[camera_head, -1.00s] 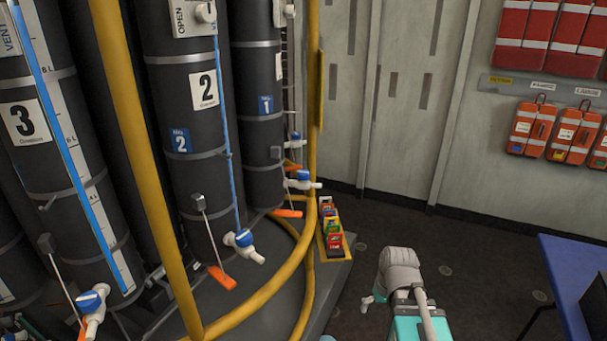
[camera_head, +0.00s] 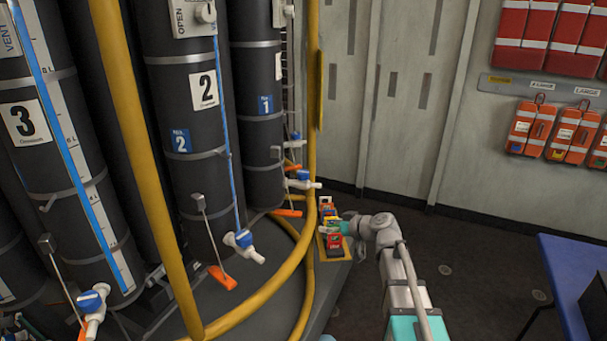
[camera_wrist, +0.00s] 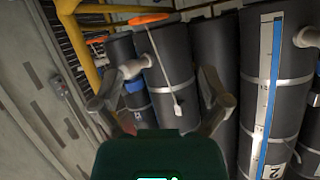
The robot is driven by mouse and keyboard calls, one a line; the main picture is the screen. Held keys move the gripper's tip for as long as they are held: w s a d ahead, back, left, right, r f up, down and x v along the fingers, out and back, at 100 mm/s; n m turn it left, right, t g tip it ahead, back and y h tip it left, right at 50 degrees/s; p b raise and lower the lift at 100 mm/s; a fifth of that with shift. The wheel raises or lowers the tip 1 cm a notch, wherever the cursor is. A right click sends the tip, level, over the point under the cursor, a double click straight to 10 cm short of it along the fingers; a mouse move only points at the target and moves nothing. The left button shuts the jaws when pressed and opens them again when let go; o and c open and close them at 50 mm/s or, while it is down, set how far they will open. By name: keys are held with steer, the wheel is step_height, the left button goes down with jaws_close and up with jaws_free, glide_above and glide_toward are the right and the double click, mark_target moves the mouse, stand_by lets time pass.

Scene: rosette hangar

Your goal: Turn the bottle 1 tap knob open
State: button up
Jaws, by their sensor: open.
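Bottle 1 (camera_head: 264,125) is a dark cylinder with a blue "1" label, behind bottle 2. Its white tap (camera_head: 312,185) has a blue knob (camera_head: 303,174) on top and sticks out to the right near the bottle's foot. In the wrist view, tilted and nearly upside down, a white tap (camera_wrist: 134,68) with a blue knob (camera_wrist: 133,86) shows just inside the left finger; it looks like bottle 1's. My gripper (camera_wrist: 161,72) is open and empty. In the head view its teal body (camera_head: 338,227) is below and right of the tap, apart from it.
Yellow pipes (camera_head: 312,120) stand and curve around the bottles. Bottle 2 (camera_head: 192,130) has its own tap (camera_head: 243,244) and an orange handle (camera_head: 222,278). A yellow rack of coloured cards (camera_head: 334,241) lies beside my gripper. A blue table (camera_head: 577,270) is at right.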

mark_target(307, 175)
steer(key=w+r+t+y, duration=0.1)
steer(key=w+r+t, duration=0.4)
steer(key=w+r, duration=0.2)
steer(key=shift+w+d+r+y, duration=0.15)
steer(key=shift+w+y, duration=0.15)
steer(key=shift+w, duration=0.65)
steer(key=shift+x, duration=6.95)
steer(key=shift+r, duration=0.1)
